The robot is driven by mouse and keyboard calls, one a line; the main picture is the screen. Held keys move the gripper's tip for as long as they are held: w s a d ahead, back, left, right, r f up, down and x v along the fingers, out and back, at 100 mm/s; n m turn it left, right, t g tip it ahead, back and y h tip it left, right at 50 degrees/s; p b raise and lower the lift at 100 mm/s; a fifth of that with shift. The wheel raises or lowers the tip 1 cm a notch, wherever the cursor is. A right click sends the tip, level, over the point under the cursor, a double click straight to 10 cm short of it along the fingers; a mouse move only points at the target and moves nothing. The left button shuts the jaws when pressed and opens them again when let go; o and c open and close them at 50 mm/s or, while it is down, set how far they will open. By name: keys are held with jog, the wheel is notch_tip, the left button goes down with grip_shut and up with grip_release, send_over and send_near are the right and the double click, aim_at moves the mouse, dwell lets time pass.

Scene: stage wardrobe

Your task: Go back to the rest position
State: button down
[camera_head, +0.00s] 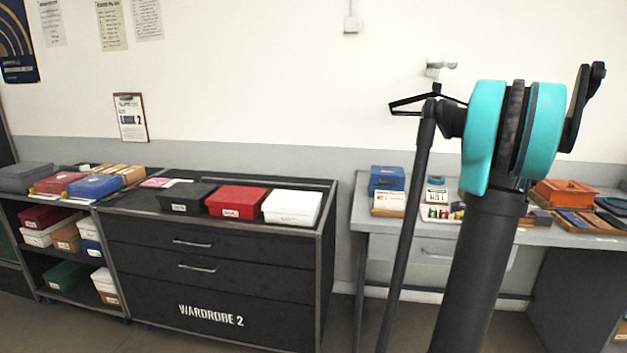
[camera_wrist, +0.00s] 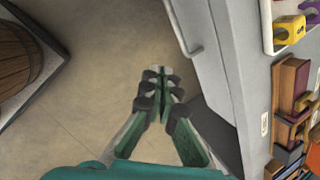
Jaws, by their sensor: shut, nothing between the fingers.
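My gripper (camera_wrist: 159,76) shows in the wrist view, shut and empty, its fingertips together over bare floor. In the head view my arm stands raised at the right, in front of the grey table, with teal and black joints. The gripper's fingers cannot be made out in the head view.
A dark drawer cabinet (camera_head: 205,265) marked WARDROBE 2 bears a black box (camera_head: 187,197), a red box (camera_head: 236,201) and a white box (camera_head: 292,206). A grey table (camera_head: 437,239) with several items stands at right. In the wrist view a wooden barrel (camera_wrist: 18,60) is at left.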

jog(key=s+a+n, duration=0.3)
jog(key=a+n, duration=0.4)
jog(key=a, duration=0.5)
jog(key=s+a+f+n, duration=0.4)
jog(key=s+a+n, duration=0.5)
jog(key=a+n, duration=0.1)
jog(key=s+a+f+n, duration=0.5)
jog(key=s+a+n, duration=0.5)
jog(key=a+n, duration=0.1)
jog(key=shift+a+y, duration=0.2)
jog(key=shift+y, duration=0.1)
jog(key=shift+f, duration=0.1)
